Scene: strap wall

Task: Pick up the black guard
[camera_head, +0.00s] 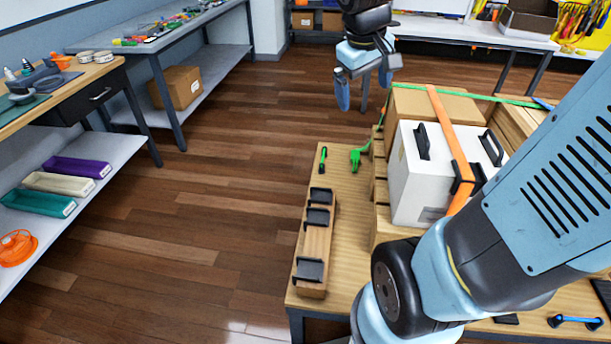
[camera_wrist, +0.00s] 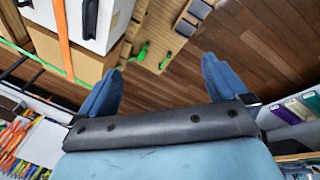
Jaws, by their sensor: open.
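Several black guards stand in a row on a wooden rack (camera_head: 316,246) at the table's left edge: a near one (camera_head: 309,270), a middle one (camera_head: 317,216) and a far one (camera_head: 320,195). In the wrist view, dark guards (camera_wrist: 186,27) show small at the top. Another black piece (camera_head: 462,181) sits under the orange strap at the edge of the white box. My gripper (camera_head: 363,88) is open and empty, raised beyond the table's far end, apart from the guards. Its two blue fingers are spread in the wrist view (camera_wrist: 160,68).
The white box (camera_head: 410,175) with black handles, a cardboard box (camera_head: 450,105) and the orange strap (camera_head: 450,135) stand right of the rack. A green ratchet (camera_head: 358,157) and a small green-black tool (camera_head: 322,158) lie behind it. Open floor (camera_head: 220,180) lies left.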

